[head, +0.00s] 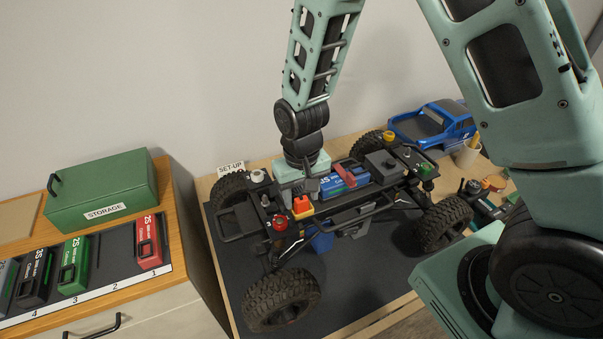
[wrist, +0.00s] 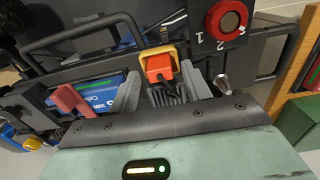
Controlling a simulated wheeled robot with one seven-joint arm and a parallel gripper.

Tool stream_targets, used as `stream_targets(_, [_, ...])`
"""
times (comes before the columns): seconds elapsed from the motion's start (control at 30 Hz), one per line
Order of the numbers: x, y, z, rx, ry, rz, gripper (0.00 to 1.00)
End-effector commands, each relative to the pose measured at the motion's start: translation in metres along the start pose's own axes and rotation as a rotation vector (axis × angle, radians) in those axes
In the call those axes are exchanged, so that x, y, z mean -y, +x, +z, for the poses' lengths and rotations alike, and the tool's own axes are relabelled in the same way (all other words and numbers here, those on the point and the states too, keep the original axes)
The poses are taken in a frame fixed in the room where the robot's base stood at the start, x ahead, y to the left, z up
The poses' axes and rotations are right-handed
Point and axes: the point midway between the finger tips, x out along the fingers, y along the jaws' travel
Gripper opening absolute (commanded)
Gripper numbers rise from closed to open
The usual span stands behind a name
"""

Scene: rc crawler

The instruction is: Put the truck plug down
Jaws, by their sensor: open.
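The truck plug, an orange block (head: 302,204), is on the near side of the crawler truck's chassis (head: 345,212), with yellow around it. In the wrist view the orange plug (wrist: 159,68) sits at a yellow rim, with dark ribbed leads running from it toward my gripper. My gripper (wrist: 161,73) is open, with one grey finger on each side of the plug and leads. Gaps show between the fingers and the orange block. In the head view my gripper (head: 304,188) is low over the chassis, just behind the plug, and its fingers are partly hidden.
A blue battery (head: 343,181) with a red strap (head: 345,174) lies in the chassis beside my gripper. A red numbered knob (wrist: 227,19) is close by. A green storage box (head: 102,193) and several battery packs stand on the left cabinet. A blue truck body (head: 432,124) is behind right.

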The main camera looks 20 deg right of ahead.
Motion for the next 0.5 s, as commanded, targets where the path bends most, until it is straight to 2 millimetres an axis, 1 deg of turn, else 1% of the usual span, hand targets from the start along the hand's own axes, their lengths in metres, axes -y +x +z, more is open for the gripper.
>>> stream_targets(0.17, [0.001, -0.029, -0.001, -0.007, -0.001, -0.003, 0.48])
stream_targets(0.4, [0.001, -0.075, -0.001, -0.006, -0.001, -0.002, 0.48])
stream_targets(0.5, [0.000, -0.091, -0.001, -0.005, 0.000, -0.002, 0.48])
